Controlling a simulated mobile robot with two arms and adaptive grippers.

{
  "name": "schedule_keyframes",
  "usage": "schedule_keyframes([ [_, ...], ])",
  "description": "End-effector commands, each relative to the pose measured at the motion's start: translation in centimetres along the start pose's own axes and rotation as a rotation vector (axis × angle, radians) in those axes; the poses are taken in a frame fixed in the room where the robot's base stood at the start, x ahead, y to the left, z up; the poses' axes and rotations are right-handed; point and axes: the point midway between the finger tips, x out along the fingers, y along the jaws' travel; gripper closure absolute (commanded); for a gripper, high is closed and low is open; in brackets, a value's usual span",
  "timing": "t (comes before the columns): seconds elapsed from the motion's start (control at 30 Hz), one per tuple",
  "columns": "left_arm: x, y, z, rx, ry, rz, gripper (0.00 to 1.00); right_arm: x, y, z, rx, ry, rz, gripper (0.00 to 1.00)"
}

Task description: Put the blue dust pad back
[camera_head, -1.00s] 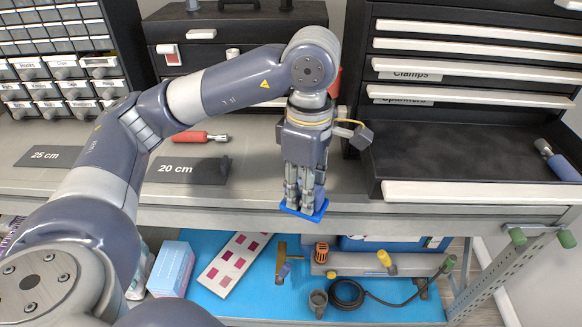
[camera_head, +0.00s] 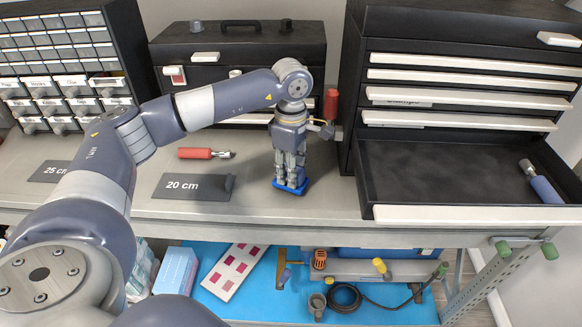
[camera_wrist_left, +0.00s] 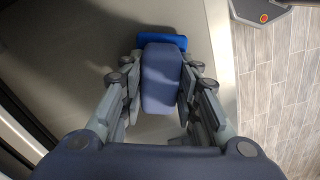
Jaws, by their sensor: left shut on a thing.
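My left gripper (camera_head: 290,184) points down over the grey worktop, left of the open drawer. It is shut on the blue dust pad (camera_head: 291,189), whose bright blue base shows below the fingertips at about the worktop's surface. I cannot tell whether the base touches the worktop. In the left wrist view, the fingers (camera_wrist_left: 163,95) close on both sides of the pad's dark blue handle, and the bright blue base (camera_wrist_left: 162,39) shows beyond it. My right gripper is not in view.
A black drawer (camera_head: 450,176) stands open at the right with a blue-handled tool (camera_head: 543,186) inside. A red-handled tool (camera_head: 205,153) and a "20 cm" plate (camera_head: 193,187) lie left of my gripper. A black toolbox (camera_head: 300,50) stands behind. A lower blue shelf (camera_head: 245,308) holds several things.

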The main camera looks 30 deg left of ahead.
Motion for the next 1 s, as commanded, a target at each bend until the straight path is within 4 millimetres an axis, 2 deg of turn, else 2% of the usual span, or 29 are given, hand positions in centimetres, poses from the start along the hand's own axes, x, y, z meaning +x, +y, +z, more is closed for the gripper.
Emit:
schedule_keyframes([
  [0.07, 0.5, 0.0, 0.0, -0.001, 0.0, -0.001, 0.93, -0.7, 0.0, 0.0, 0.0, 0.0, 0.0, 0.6],
  [0.47, 1.3, 0.0, 0.0, -0.001, -0.001, 0.002, 0.93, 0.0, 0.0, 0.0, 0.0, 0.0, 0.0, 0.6],
  [0.5, 1.2, 0.0, 0.0, -0.001, -0.001, 0.002, 0.64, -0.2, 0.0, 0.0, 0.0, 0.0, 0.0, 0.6],
  [0.57, 1.2, 0.0, 0.0, -0.001, -0.001, 0.002, 0.5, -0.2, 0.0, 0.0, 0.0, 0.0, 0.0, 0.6],
  [0.87, 1.1, 0.0, 0.0, -0.001, -0.001, 0.001, 0.5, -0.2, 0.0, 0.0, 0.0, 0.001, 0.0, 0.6],
  [1.0, 0.5, 0.0, 0.0, -0.001, -0.001, 0.002, 0.5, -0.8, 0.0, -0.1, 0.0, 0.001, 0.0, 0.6],
])
